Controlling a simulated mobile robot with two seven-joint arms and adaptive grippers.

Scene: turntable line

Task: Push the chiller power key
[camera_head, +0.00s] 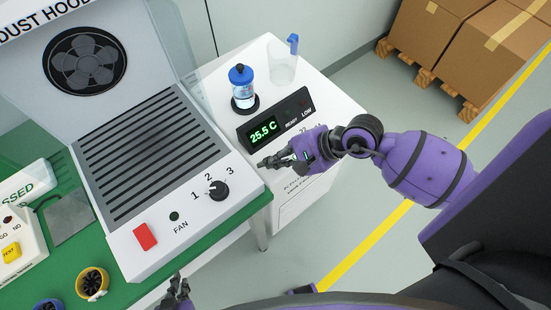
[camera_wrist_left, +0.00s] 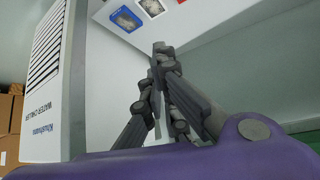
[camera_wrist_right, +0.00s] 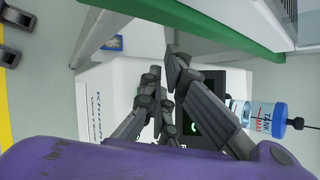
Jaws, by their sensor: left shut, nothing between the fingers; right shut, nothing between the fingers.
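The white chiller (camera_head: 272,60) stands right of the dust hood, with a dark display panel (camera_head: 263,131) reading 25.5 C beside READY and LOW labels. The panel is partly visible in the right wrist view (camera_wrist_right: 207,88). My right gripper (camera_head: 262,163) is shut and empty, just in front of the panel at the chiller's front edge. I cannot make out the power key; the right gripper and forearm cover part of that front area. My left gripper (camera_head: 178,284) is shut and empty, low by the bench front. In the left wrist view, a white panel (camera_wrist_left: 42,90) reads WATER CHILLER.
A blue-capped tank bottle (camera_head: 242,88) and a clear jug (camera_head: 284,62) stand on the chiller. The dust hood (camera_head: 140,235) with a red switch (camera_head: 145,236) and fan knob (camera_head: 218,190) is left, on a green bench (camera_head: 120,298). Boxes (camera_head: 440,40) sit on a pallet; floor at right is open.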

